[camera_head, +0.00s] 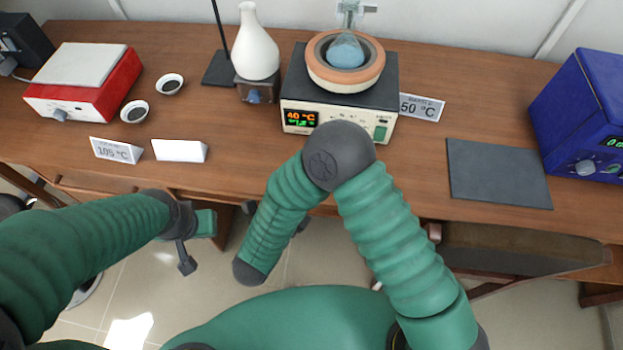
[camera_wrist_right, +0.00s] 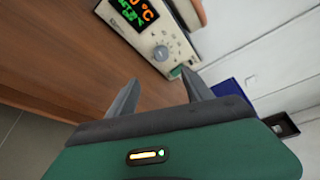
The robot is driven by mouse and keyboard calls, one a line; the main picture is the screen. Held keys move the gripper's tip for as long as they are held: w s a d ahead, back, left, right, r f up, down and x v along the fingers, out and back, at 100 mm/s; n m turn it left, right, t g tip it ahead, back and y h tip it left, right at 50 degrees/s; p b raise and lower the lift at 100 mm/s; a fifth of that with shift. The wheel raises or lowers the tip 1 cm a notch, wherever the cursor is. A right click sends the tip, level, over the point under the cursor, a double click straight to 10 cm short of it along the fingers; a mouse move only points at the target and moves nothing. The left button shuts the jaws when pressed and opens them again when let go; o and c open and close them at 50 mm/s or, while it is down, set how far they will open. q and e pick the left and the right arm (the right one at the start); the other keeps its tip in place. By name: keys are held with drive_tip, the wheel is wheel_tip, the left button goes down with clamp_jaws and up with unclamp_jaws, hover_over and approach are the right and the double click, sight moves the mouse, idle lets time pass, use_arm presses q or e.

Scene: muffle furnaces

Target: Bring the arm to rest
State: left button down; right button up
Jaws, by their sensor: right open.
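My right gripper (camera_wrist_right: 162,78) is open in the right wrist view, its two dark fingers apart with nothing between them. Beyond the fingers are the wooden table and the heating unit. In the head view my right arm is bent, its elbow in front of the heating unit, and its forearm hides most of the gripper. My left gripper (camera_head: 197,240) hangs in front of the table's front edge in the head view. I see nothing held in it, but its finger opening is unclear.
The heating unit (camera_head: 297,118) bears a round heater with a blue-filled flask. A red-sided hotplate (camera_head: 62,108), small dishes, a white vase (camera_head: 256,45) and label cards stand left. A grey mat (camera_head: 497,172) and blue furnace (camera_head: 580,120) are right. Floor shows below the table edge.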

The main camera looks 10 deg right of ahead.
drive_tip(key=shift+w, duration=0.15)
drive_tip(key=w+r+n+g+y+p, duration=0.2)
drive_tip(key=w+r+n+y+p, duration=0.55)
drive_tip(key=n, duration=0.85)
drive_tip(key=s+d+r+n+g+y+p, duration=0.1)
drive_tip(key=s+d+n+g+y, duration=0.1)
drive_tip(key=s+d+n+g, duration=0.6)
drive_tip(key=s+d+n, duration=0.6)
drive_tip(key=s, duration=0.3)
drive_tip(key=shift+d+p, duration=0.15)
drive_tip(key=shift+p, duration=0.2)
drive_tip(key=shift+w, duration=0.1)
